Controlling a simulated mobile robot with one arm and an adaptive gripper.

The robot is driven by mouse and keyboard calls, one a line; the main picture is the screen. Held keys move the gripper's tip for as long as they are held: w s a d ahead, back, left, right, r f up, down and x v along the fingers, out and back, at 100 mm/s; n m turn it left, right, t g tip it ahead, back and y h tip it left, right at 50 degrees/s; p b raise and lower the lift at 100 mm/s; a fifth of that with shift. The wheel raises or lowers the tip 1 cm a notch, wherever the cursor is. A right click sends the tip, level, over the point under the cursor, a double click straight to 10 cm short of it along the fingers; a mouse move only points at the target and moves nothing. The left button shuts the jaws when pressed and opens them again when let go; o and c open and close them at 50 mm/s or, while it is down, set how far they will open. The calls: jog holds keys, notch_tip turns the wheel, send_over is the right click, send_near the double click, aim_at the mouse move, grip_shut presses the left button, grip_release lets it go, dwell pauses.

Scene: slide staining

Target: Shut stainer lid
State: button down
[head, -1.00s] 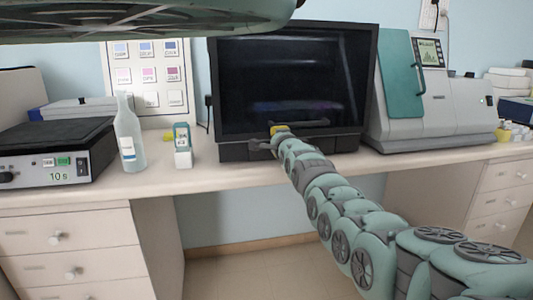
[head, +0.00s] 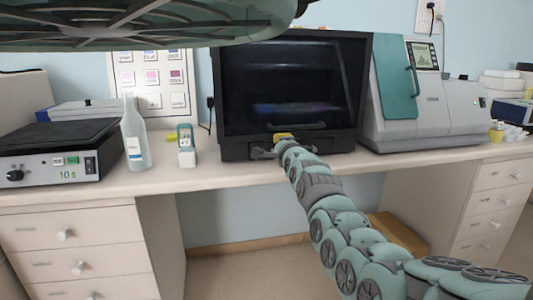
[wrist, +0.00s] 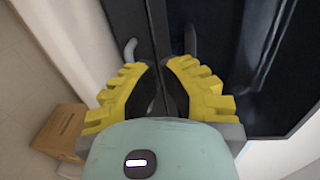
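The stainer appears to be the grey machine (head: 435,112) on the right of the bench, with a small screen. My gripper (head: 277,146), with yellow finger pads, is well left of the lid, at the lower front of a black glass-fronted cabinet (head: 240,145). In the wrist view my gripper (wrist: 160,66) has its fingers apart, with a gap between the tips, close to the cabinet's dark edge. I see nothing held; contact with the cabinet cannot be told.
The cabinet has a bar handle (head: 300,126) low on its front. A bottle (head: 134,135), a small white-and-green container (head: 186,145) and a black-topped device (head: 55,150) stand left. A cardboard box (head: 400,233) is on the floor below the bench. Bench space at the front is narrow.

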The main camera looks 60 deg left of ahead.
jog(key=f+v, duration=0.1)
jog(key=v, duration=0.7)
jog(key=shift+d+r, duration=0.25)
jog(key=shift+r, duration=0.25)
